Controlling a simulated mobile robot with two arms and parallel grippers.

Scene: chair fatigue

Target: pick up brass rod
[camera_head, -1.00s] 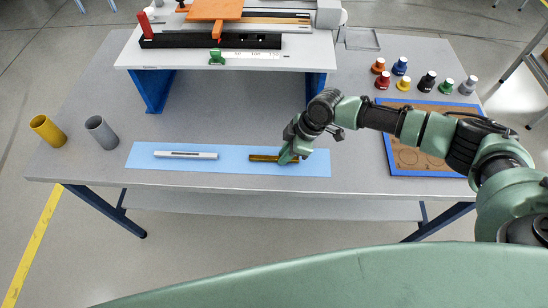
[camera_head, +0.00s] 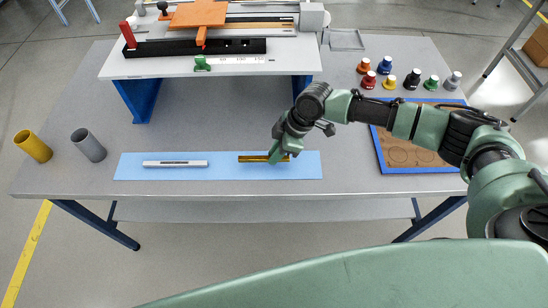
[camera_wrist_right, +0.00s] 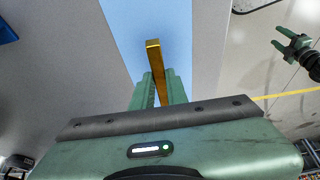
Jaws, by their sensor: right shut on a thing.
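The brass rod (camera_head: 252,158) shows at the right part of the blue mat (camera_head: 222,172) in the head view. My right gripper (camera_head: 279,155) is shut on it near its right part, and the rod appears slightly above the mat. In the right wrist view the rod (camera_wrist_right: 154,60) runs out between the two green fingers (camera_wrist_right: 160,90), with its square far end clear over the mat. The fingers hide part of the rod. My left gripper (camera_wrist_right: 293,46) shows at the upper right of the wrist view, fingers apart and empty; it is out of the head view.
A silver rod (camera_head: 175,163) lies on the mat's left half. A yellow cup (camera_head: 33,147) and a grey cup (camera_head: 88,146) stand at the left. A raised bench (camera_head: 208,66) with a fixture is behind. Several coloured knobs (camera_head: 390,81) and a blue-edged board (camera_head: 412,152) are at the right.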

